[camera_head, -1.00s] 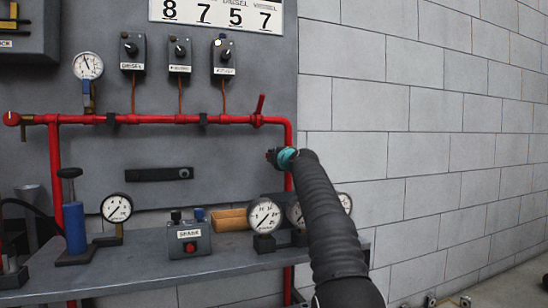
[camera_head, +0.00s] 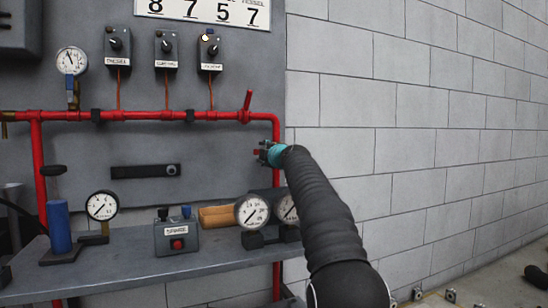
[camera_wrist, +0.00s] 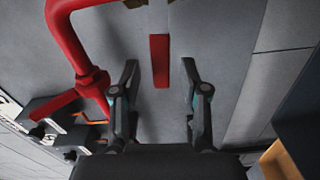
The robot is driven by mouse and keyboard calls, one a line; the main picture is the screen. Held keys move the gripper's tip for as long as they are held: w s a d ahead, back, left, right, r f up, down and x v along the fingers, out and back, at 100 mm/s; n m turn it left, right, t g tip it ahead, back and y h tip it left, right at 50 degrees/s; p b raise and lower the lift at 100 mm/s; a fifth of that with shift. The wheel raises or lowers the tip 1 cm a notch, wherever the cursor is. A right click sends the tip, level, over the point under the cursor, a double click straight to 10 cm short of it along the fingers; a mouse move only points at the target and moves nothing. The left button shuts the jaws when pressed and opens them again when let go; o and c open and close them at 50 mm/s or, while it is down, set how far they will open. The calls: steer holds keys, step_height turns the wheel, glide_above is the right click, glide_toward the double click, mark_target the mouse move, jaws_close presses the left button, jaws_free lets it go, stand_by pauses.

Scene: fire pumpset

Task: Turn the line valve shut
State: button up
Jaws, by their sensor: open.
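The line valve (camera_head: 245,116) is on the red pipe, just left of its bend, with a red lever (camera_head: 248,99) standing up and tilted slightly right. In the wrist view, the valve (camera_wrist: 92,82) is left of my fingers and its lever (camera_wrist: 55,105) points down-left. My gripper (camera_head: 262,152) is below and slightly right of the valve in the head view, apart from the lever. In the wrist view, the gripper (camera_wrist: 163,75) is open, fingers spread. A red bar (camera_wrist: 160,60) shows between them; I cannot tell what it belongs to.
A shelf (camera_head: 120,274) below carries gauges (camera_head: 252,211), a switch box (camera_head: 176,236) and a blue cylinder (camera_head: 59,228). Switch boxes (camera_head: 166,50) hang above the pipe (camera_head: 160,116). A bare block wall (camera_head: 400,120) stands at right.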

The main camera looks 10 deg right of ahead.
steer(key=s+d, duration=0.1)
steer(key=s, duration=0.8)
steer(key=shift+s+d, duration=0.25)
steer(key=shift+d, duration=0.05)
steer(key=shift+f, duration=0.1)
